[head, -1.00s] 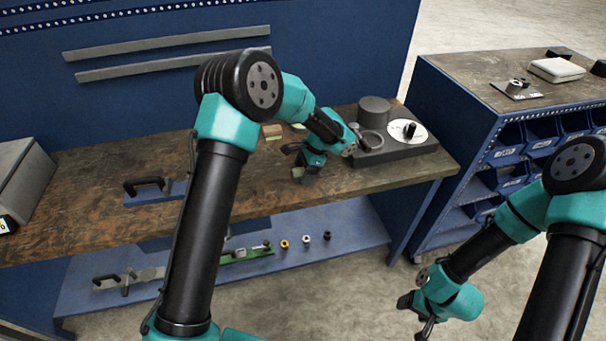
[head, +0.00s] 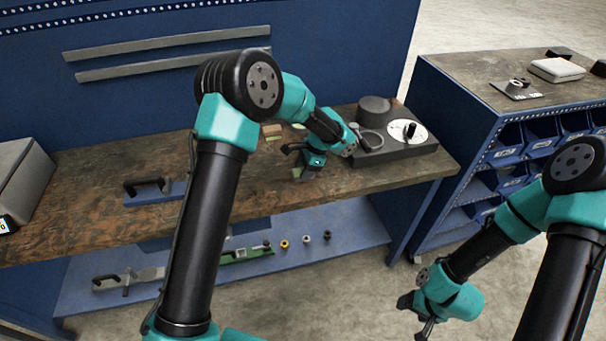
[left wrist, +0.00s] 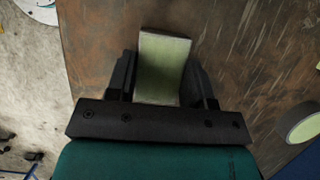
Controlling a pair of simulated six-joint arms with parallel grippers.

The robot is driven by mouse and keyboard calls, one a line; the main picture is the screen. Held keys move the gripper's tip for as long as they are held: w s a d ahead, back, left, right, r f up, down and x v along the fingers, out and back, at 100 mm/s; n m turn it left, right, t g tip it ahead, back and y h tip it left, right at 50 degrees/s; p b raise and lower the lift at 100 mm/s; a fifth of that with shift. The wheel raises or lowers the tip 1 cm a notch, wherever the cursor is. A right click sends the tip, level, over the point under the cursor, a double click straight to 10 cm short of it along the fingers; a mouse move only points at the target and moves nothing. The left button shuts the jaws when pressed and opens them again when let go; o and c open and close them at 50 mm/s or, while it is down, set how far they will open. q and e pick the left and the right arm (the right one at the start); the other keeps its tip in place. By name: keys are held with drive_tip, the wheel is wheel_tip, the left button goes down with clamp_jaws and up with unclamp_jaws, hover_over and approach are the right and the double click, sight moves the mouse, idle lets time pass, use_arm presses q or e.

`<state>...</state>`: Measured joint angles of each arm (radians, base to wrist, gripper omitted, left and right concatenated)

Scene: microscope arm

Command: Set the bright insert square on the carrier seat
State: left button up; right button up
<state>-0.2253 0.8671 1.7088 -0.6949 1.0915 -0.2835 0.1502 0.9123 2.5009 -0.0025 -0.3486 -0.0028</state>
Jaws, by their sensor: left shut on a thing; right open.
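A pale green-faced block (left wrist: 163,66) sits between the two dark fingers of my left gripper (left wrist: 162,82) in the left wrist view. The fingers are shut on it. I take it for the bright insert, and the bench top shows beyond it. My right gripper (head: 416,316) is open and empty in front of the bench, over the floor. I cannot tell which part is the carrier seat.
The dark base (head: 395,150) carries a grey cylinder (head: 373,108) and a white disc (head: 402,131). A small wooden block (head: 271,130) stands behind my left arm. A blue plate (head: 150,197) with a black handle lies left. A round pale-topped piece (left wrist: 302,118) shows in the wrist view.

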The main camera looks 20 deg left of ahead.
sight(298, 173)
use_arm(q)
clamp_jaws()
drive_tip(key=shift+r, duration=0.1)
drive_tip(key=shift+r, duration=1.45)
drive_tip(key=shift+s+r, duration=0.2)
drive_tip(key=shift+r, duration=0.1)
drive_tip(key=s+d+r, duration=0.1)
drive_tip(key=s+d, duration=0.3)
drive_tip(key=s, duration=1.1)
drive_tip(key=shift+d+r, duration=0.15)
drive_tip(key=shift+d, duration=0.05)
